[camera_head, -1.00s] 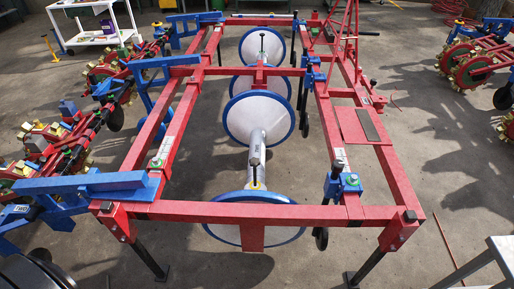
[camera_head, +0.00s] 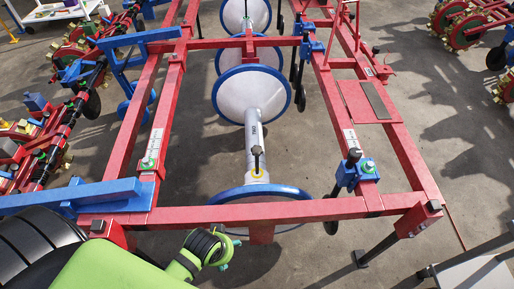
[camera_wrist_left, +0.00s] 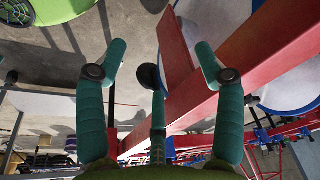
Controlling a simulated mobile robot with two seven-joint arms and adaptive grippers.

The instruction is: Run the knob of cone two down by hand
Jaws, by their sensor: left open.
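A white cone with a blue rim (camera_head: 225,194) lies at the near end of the red frame, partly hidden by the front bar. A pale tube (camera_head: 253,128) with small lettering, perhaps TWO, runs back from it to another blue-rimmed cone (camera_head: 230,97). A black-topped knob (camera_head: 257,152) stands upright on the tube's near end, above a yellow ring. My left gripper (camera_head: 218,257) is in front of the front bar, apart from the knob. In the left wrist view my left gripper (camera_wrist_left: 162,62) has its teal fingers spread and empty. My right gripper is not in view.
The front red bar (camera_head: 315,210) lies between my left gripper and the knob. A blue clamp (camera_head: 357,175) sits to the right and a blue beam (camera_head: 95,193) to the left. Grey floor (camera_head: 320,260) is open in front of the bar.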

